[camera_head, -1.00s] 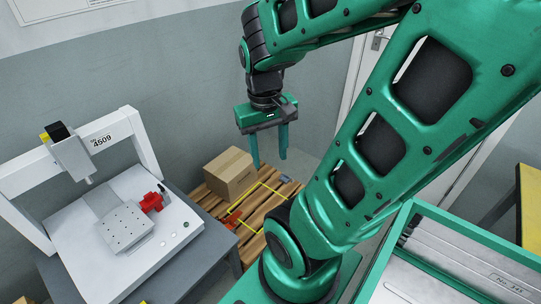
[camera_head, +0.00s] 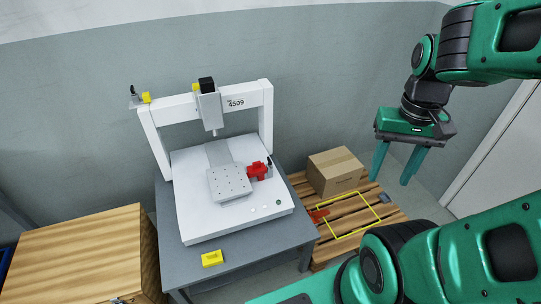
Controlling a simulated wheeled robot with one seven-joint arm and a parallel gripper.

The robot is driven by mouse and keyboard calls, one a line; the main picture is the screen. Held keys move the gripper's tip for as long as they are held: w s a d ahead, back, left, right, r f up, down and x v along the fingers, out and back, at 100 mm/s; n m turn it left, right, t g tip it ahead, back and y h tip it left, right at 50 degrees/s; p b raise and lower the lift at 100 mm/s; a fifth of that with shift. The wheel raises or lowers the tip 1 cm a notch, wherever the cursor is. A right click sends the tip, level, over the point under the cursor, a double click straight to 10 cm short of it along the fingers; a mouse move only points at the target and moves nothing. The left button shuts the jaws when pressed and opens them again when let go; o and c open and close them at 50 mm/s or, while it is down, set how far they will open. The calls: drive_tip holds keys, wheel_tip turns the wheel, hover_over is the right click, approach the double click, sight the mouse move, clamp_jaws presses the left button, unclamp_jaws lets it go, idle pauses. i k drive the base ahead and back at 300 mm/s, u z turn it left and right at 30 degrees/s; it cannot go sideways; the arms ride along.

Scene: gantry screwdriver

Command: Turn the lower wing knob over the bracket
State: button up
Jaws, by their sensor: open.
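The white gantry machine (camera_head: 160,130), marked 4509, stands on a grey table. A red part (camera_head: 257,171) sits at the right edge of its square drilled plate (camera_head: 229,184). A small dark upright piece (camera_head: 269,161) shows beside the red part. Another small dark upright piece (camera_head: 133,91) stands at the gantry's upper left, beside a yellow block. At this size I cannot tell which of these is the lower wing knob or its bracket. My gripper (camera_head: 391,180) is open and empty, fingers down, well to the right of the machine and apart from it.
A cardboard box (camera_head: 335,171) and a yellow outline (camera_head: 348,215) are on the wooden pallet (camera_head: 385,214) right of the table. A yellow block (camera_head: 211,258) lies at the table's (camera_head: 255,243) front. A wooden crate (camera_head: 85,240) stands at left. A wall is behind.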

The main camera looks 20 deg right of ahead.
sight(269, 163)
drive_tip(key=z, duration=1.25)
drive_tip(key=k, duration=0.45)
drive_tip(key=u, duration=1.25)
drive_tip(key=i, duration=1)
